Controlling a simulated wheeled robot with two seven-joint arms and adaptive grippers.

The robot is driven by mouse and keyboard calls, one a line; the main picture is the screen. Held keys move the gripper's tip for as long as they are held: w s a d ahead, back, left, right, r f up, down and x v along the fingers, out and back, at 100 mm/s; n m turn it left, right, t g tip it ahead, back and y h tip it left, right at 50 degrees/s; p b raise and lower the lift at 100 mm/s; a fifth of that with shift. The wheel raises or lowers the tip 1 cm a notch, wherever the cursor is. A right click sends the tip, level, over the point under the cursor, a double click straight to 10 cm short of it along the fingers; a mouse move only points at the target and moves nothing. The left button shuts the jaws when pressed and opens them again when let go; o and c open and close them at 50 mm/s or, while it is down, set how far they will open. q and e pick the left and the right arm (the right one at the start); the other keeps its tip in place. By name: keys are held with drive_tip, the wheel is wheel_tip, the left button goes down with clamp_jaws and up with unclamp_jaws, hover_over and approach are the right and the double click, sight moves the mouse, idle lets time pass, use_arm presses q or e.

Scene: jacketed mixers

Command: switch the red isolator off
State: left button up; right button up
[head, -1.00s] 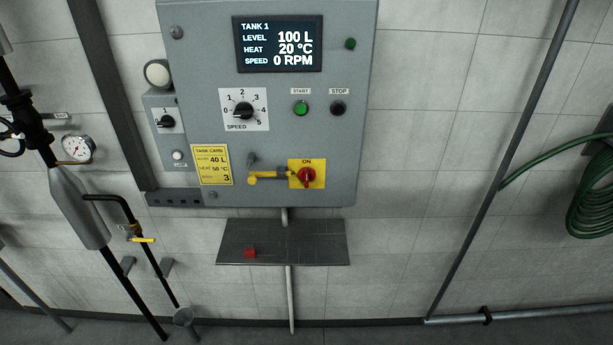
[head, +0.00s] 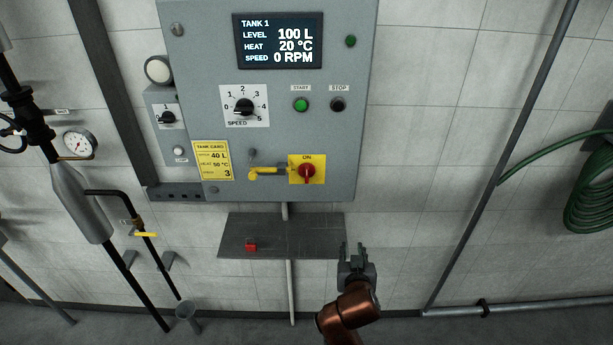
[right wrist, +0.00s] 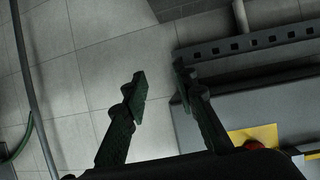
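The red isolator (head: 307,173) is a red rotary handle on a yellow plate at the lower right of the grey control panel, below an ON label. A yellow lever-like piece (head: 265,171) sits just left of it. My right gripper (head: 354,251) is below and right of the isolator, near the shelf's right end, apart from the panel. In the right wrist view its two fingers (right wrist: 158,82) are spread with nothing between them. The yellow plate (right wrist: 253,137) and a bit of red (right wrist: 254,145) show at that view's lower right. My left gripper is not in view.
A dark shelf (head: 300,240) under the panel carries a small red block (head: 251,246). The panel (head: 340,120) has a display reading 0 RPM, a speed knob (head: 243,107) and start and stop buttons. Pipes stand left; a green hose (head: 590,195) hangs right.

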sight(307, 173)
drive_tip(key=w+a+r+t+y, duration=0.1)
drive_tip(key=w+a+r+t, duration=0.1)
drive_tip(key=a+r, duration=0.65)
drive_tip(key=w+a+r+t, duration=0.1)
drive_tip(key=a+r+t, duration=0.3)
drive_tip(key=r, duration=0.7)
drive_tip(key=shift+n+g, duration=0.3)
drive_tip(key=shift+g, duration=0.3)
drive_tip(key=w, duration=0.2)
drive_tip(key=w+p, duration=0.1)
drive_tip(key=w, duration=0.1)
drive_tip(key=w+a+p, duration=0.1)
drive_tip(key=w, duration=0.1)
drive_tip(key=shift+w+r, duration=0.2)
drive_tip(key=shift+w, duration=0.05)
drive_tip(key=shift+w+f, duration=0.1)
drive_tip(key=shift+w, duration=0.55)
drive_tip(key=shift+c, duration=0.4)
clamp_jaws()
